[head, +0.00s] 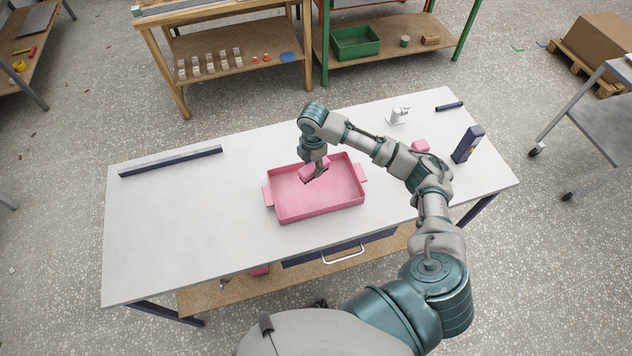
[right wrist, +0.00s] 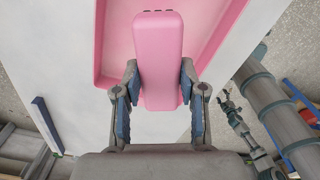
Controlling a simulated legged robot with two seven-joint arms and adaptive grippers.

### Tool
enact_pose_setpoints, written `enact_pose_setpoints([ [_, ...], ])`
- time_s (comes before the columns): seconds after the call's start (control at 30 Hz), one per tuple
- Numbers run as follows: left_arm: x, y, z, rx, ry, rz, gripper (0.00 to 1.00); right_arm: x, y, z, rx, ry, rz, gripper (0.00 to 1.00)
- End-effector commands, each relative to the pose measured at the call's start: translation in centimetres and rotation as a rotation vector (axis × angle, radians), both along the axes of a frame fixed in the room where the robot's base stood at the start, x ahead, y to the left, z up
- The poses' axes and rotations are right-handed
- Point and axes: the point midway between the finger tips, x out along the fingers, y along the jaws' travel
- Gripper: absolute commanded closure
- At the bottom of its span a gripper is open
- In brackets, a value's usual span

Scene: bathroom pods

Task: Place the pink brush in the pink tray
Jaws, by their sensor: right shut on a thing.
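The pink tray (head: 335,205) with two side handles lies on the white table, near its middle. My right gripper (head: 315,173) points down over the tray's inside, left of its centre. It is shut on the pink brush (head: 308,171), which sits within the tray's outline. In the right wrist view the brush (right wrist: 158,60) is a long pink block between the two blue-padded fingers (right wrist: 158,95), with the tray (right wrist: 105,45) behind it. I cannot tell whether the brush touches the tray floor. My left gripper is not in view.
On the white table (head: 160,240), a dark bar (head: 172,161) lies at left. A white fixture (head: 398,115), a small pink block (head: 420,146), a dark upright box (head: 468,144) and a short dark bar (head: 449,106) are at right. The table's left part is mostly clear.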

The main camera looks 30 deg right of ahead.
Motion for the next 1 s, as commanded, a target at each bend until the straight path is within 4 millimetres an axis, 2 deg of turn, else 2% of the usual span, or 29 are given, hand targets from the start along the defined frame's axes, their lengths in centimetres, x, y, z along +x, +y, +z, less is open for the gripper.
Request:
enact_pose_setpoints([
  [0.07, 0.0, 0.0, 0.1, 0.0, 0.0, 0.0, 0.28, 0.0, -0.3, -0.8, -0.001, 0.003, 0.029, 1.0],
  [0.3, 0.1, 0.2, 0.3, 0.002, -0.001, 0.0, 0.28, -0.1, -0.5, -5.3, 0.001, 0.003, 0.039, 1.0],
  [0.47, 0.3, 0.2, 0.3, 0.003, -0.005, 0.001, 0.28, 0.0, -0.5, -6.7, 0.002, 0.0, 0.038, 1.0],
  [0.7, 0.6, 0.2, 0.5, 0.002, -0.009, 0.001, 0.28, 0.0, -0.5, -9.9, 0.002, 0.001, 0.038, 1.0],
  [1.0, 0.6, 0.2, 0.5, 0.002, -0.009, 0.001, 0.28, 0.0, -0.4, -10.2, 0.0, 0.0, 0.038, 1.0],
])
